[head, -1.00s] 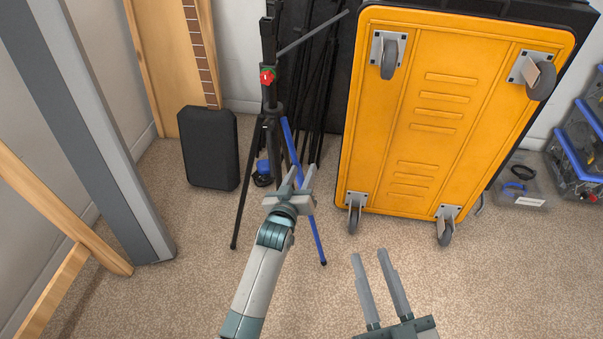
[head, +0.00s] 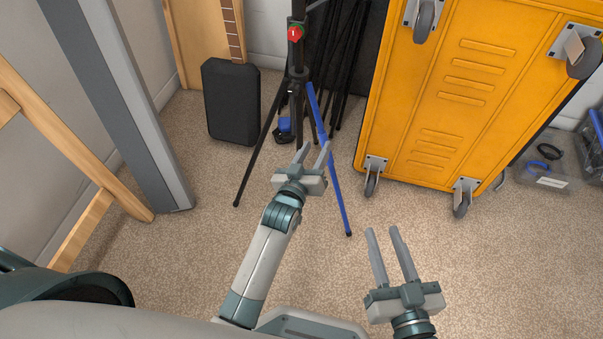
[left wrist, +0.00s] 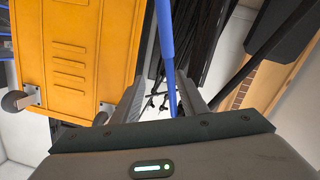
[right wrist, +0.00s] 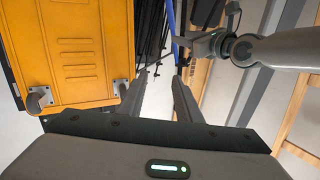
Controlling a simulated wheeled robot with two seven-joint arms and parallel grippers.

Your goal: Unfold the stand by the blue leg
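A black stand (head: 299,72) with a red knob stands upright at the back middle in the head view, its legs apart. Its blue leg (head: 341,202) slants down to the right to a dark foot on the floor. A black leg (head: 255,163) slants left. My left gripper (head: 312,148) is open at the upper part of the blue leg. In the left wrist view the blue leg (left wrist: 165,35) passes between the finger lines; I cannot tell whether it touches a finger. My right gripper (head: 383,232) is open and empty, lower and right of the leg's foot.
A yellow wheeled case (head: 450,130) stands right of the stand. A dark box (head: 231,105) and a grey post (head: 125,110) are on the left. Black poles (head: 345,70) lean behind. Clear bins (head: 545,160) sit at far right. Carpet in front is bare.

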